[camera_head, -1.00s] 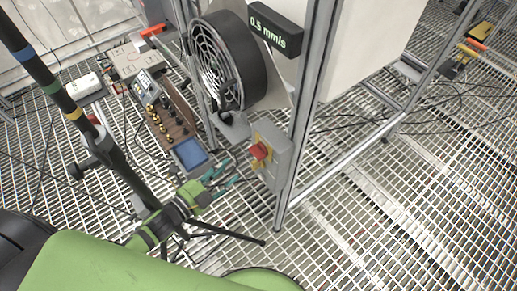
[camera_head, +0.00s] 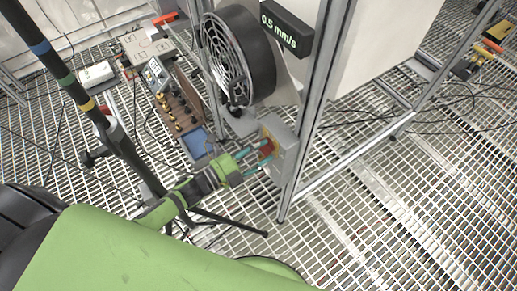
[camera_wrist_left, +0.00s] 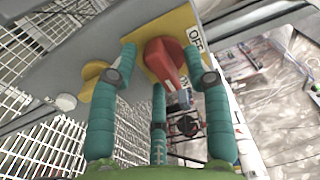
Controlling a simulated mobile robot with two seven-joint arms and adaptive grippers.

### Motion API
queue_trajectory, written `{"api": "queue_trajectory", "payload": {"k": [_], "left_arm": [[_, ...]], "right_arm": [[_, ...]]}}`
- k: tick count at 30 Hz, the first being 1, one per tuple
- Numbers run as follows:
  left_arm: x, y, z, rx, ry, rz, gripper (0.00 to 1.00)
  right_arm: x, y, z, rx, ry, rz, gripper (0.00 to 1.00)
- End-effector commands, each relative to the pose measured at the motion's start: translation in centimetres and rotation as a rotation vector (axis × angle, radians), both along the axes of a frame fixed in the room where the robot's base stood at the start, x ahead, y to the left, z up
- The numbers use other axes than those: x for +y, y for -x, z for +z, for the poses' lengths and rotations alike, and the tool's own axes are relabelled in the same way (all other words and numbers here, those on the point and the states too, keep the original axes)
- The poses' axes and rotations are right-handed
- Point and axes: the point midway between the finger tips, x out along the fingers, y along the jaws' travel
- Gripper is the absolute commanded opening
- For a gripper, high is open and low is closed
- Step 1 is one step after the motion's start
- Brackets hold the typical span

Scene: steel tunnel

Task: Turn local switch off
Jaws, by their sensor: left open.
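The local switch is a red rotary handle (camera_wrist_left: 166,60) on a yellow plate (camera_wrist_left: 178,22), fixed to a grey box (camera_head: 284,144) on the metal frame post. The word OFF shows at the plate's right edge in the left wrist view. My left gripper (camera_head: 262,152) is at the switch, with its teal fingers (camera_wrist_left: 168,75) open on both sides of the red handle. A third finger lies below the handle. I cannot tell whether the fingers touch it. In the head view the fingers partly hide the handle. My right gripper is not in view.
A black pole with coloured bands (camera_head: 75,92) rises at the left. Grating floor is open at the right.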

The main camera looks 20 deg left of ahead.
Motion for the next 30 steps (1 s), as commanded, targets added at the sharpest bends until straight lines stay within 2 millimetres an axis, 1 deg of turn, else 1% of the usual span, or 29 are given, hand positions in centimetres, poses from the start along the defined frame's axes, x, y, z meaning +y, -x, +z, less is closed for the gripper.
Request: {"api": "queue_trajectory", "payload": {"k": [2,3,5,6,7,20,26,30], "left_arm": [[0.01,0.01,-0.02,0.0,0.0,0.0,0.49],[0.01,0.01,-0.02,0.0,0.0,0.0,0.45],[0.01,0.02,-0.01,0.0,0.0,0.0,0.21],[0.01,0.02,-0.01,0.001,0.001,0.0,0.05],[0.02,0.01,-0.01,0.0,0.0,0.001,0.0],[0.03,0.02,0.03,0.027,0.033,0.001,0.0],[0.01,0.05,0.05,0.096,0.12,0.001,0.0],[-0.06,0.09,0.1,0.168,0.214,0.001,0.0]], "right_arm": [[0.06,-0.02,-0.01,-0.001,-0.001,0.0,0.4],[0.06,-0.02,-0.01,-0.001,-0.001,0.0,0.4],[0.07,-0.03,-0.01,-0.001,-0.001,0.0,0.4],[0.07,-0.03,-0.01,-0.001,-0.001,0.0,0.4],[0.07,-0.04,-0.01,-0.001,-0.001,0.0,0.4],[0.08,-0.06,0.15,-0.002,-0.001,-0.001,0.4],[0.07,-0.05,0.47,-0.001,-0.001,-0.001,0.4],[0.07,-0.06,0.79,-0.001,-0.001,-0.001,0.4]]}}
